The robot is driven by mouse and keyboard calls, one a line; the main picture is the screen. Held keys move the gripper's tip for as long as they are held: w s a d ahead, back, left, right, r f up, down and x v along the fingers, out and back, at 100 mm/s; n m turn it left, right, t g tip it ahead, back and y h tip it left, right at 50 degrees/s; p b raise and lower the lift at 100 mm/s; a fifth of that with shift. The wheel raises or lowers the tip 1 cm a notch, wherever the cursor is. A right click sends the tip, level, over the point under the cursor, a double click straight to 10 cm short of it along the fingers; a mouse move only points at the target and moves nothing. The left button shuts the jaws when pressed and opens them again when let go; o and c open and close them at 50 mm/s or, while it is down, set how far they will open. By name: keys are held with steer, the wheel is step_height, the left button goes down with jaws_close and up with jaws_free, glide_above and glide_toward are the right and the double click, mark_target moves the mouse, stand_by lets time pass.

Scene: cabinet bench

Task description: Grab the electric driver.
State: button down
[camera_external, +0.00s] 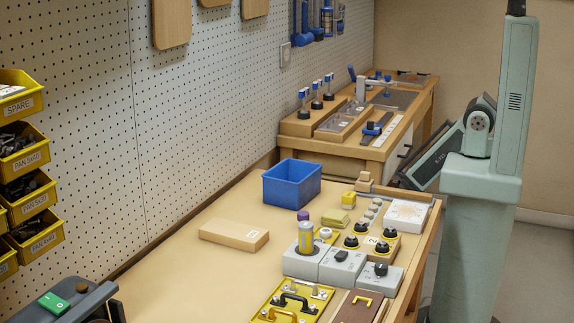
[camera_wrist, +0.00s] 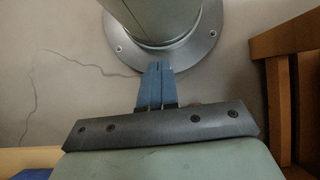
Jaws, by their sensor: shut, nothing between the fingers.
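I cannot pick out the electric driver for sure in either view. In the external view, an upright yellow and grey cylinder with a purple top (camera_external: 305,236) stands at a grey block on the near bench; what it is I cannot tell. My gripper (camera_wrist: 157,66) shows in the wrist view with its blue fingers together and empty. It points toward the round grey base flange of my own arm, away from the bench objects. My fingers cannot be made out in the external view.
A blue bin (camera_external: 291,185), a wooden block (camera_external: 234,235), grey blocks with knobs (camera_external: 342,268) and a yellow plate with handles (camera_external: 290,301) are on the near bench. Yellow bins (camera_external: 35,241) hang at left. The bench's left middle is clear.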

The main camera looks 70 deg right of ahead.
steer(key=c, duration=1.8)
jaws_free()
steer(key=o, duration=1.1)
steer(key=shift+o, duration=0.2)
